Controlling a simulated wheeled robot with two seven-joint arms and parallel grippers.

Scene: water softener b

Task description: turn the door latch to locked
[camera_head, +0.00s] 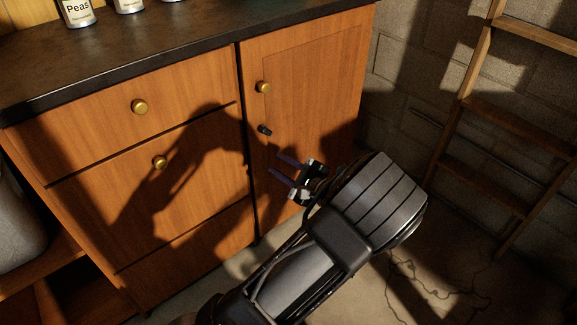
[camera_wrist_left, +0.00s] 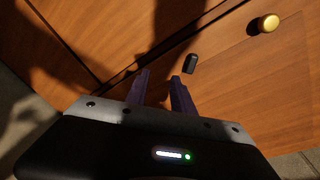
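The door latch is a small black knob (camera_head: 265,130) on the left edge of the wooden cabinet door (camera_head: 318,80), below a brass knob (camera_head: 263,87). My left gripper (camera_head: 281,172) is in front of the door, below and to the right of the latch, and apart from it. Its two purple fingers are separated with nothing between them. In the left wrist view the latch (camera_wrist_left: 190,63) lies just beyond the fingertips (camera_wrist_left: 160,75), nearer the right finger. The brass knob (camera_wrist_left: 268,23) shows at the upper right. My right gripper is not in view.
Drawers with brass knobs (camera_head: 139,106) are left of the door, under a dark countertop (camera_head: 190,42) with several cans (camera_head: 77,12). A wooden ladder (camera_head: 465,95) leans at the right by a block wall. A grey container (camera_head: 18,225) stands at the far left.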

